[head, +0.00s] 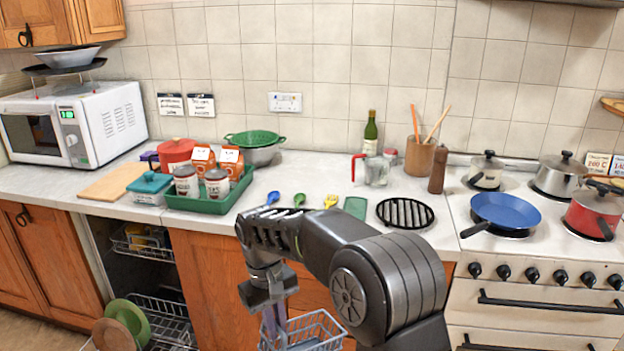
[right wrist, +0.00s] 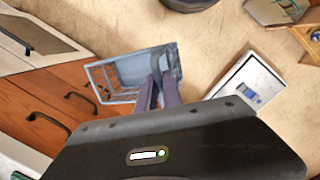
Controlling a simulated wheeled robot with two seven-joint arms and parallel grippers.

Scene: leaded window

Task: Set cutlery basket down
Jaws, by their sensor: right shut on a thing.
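The cutlery basket (head: 318,331) is a pale blue-grey wire basket at the bottom of the head view, in front of the wooden cupboard doors. My right gripper (head: 272,328) is at its left side there, partly cut off by the frame edge. In the right wrist view the basket (right wrist: 118,76) hangs tilted in the picture, and the fingers of my right gripper (right wrist: 163,72) are shut on its rim. The floor shows around it. Part of the basket is hidden behind the fingers. My left gripper is in neither view.
An open dishwasher with wire racks (head: 170,318) and plates (head: 128,322) stands at lower left. The counter (head: 330,168) above holds a green tray (head: 205,204), several utensils and a black trivet (head: 405,213). A white tray-like object (right wrist: 245,80) is beyond the basket in the wrist view.

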